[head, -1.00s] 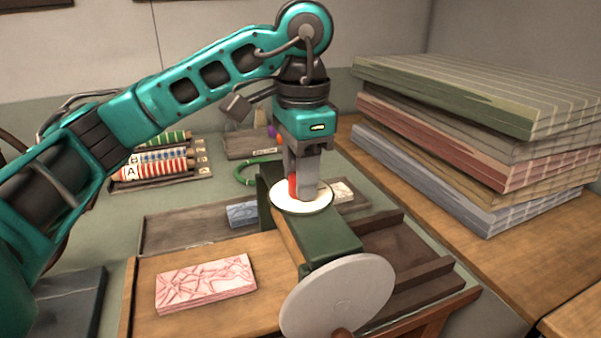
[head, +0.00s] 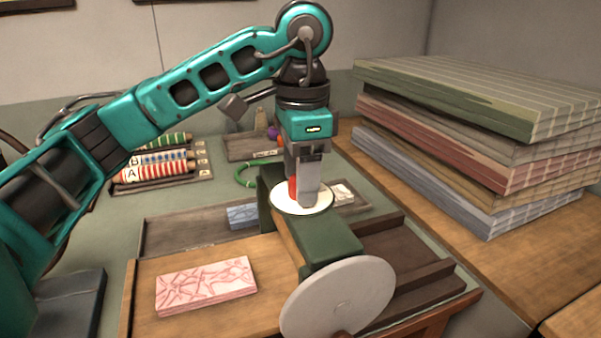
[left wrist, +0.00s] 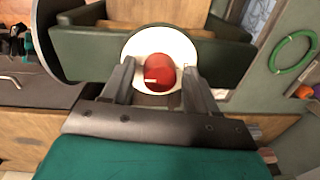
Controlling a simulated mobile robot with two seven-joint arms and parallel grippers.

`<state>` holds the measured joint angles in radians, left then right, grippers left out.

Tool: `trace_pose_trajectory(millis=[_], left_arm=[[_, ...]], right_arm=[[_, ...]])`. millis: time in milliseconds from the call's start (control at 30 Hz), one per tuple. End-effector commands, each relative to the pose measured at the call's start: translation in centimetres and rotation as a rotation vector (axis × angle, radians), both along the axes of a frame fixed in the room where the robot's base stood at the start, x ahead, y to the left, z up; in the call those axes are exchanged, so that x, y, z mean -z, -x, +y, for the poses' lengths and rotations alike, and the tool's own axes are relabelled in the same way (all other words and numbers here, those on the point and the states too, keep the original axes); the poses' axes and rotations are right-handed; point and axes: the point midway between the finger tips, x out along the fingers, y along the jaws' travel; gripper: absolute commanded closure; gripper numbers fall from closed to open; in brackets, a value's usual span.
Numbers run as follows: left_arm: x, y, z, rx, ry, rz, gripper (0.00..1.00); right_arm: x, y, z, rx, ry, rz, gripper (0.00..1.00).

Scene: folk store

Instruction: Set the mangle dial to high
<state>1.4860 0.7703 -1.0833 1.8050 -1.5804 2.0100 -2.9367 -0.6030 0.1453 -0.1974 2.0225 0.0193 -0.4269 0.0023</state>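The mangle (head: 320,250) is a dark green frame with a pale round wheel (head: 338,298) at its front end. On its top is a white round dial (head: 283,203) with a red knob (head: 292,187). In the left wrist view the red knob (left wrist: 160,72), with a short white mark, sits on the white dial (left wrist: 160,42). My left gripper (left wrist: 160,68) points down over the dial, fingers on either side of the knob with white showing between, so it looks open around it. Dial markings are not readable. My right gripper is not in view.
A pink patterned block (head: 205,284) lies on the wooden board left of the mangle. Tall stacks of striped boards (head: 475,120) stand at the right. Striped rolls (head: 155,165) lie in a rack at the back left. A green ring (head: 246,174) lies behind the mangle.

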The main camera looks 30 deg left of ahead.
Motion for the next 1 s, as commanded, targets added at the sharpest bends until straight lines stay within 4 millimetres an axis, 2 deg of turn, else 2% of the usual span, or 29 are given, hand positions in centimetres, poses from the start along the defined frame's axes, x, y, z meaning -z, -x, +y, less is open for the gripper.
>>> trace_pose_trajectory(millis=[267, 367, 467, 700, 800, 1000], left_arm=[[0.0, 0.0, 0.0, 0.0, 0.0, 0.001, 0.35], [-0.6, 0.0, 0.0, 0.0, 0.0, 0.0, 0.35], [-2.0, 0.0, -0.1, 0.0, 0.0, -0.003, 0.35], [-7.4, 0.2, -0.2, -0.001, -0.001, -0.004, 0.35], [-9.4, 0.3, -0.3, -0.001, -0.001, -0.004, 0.35], [-12.1, 0.4, -0.4, -0.001, -0.001, -0.001, 0.35]], right_arm=[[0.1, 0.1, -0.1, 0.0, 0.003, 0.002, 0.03], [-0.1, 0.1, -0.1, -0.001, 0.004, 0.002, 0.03], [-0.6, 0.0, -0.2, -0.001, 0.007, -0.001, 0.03], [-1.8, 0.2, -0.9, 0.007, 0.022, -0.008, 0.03], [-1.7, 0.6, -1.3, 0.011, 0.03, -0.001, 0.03], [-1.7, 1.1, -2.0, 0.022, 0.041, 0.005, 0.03]])
